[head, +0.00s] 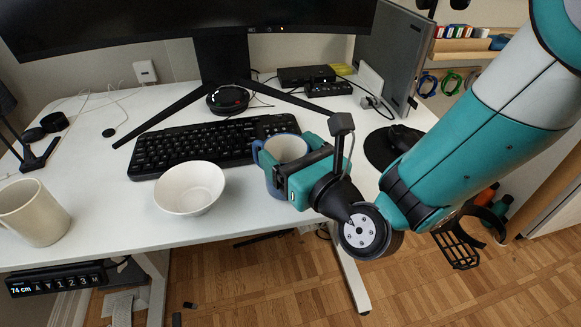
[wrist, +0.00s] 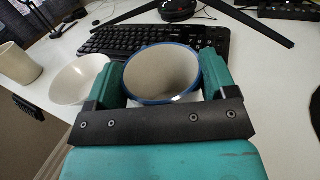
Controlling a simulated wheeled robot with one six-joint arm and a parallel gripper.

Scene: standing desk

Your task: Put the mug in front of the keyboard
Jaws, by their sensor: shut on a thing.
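A blue mug with a pale inside (head: 287,149) is held upright between the jaws of my gripper (head: 285,168), near the front right part of the black keyboard (head: 200,145). In the wrist view the mug (wrist: 162,73) sits between the two teal fingers of my gripper (wrist: 162,85), with the keyboard (wrist: 135,40) just beyond it. The fingers hide part of its sides. I cannot tell whether its base touches the desk. A second mug, plain cream (head: 34,213), stands at the desk's left front; it also shows in the wrist view (wrist: 17,64).
A white bowl (head: 189,188) stands in front of the keyboard, just left of the held mug; it is also in the wrist view (wrist: 75,82). The monitor stand (head: 222,60) is behind. The white desk (head: 110,210) is clear between bowl and cream mug.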

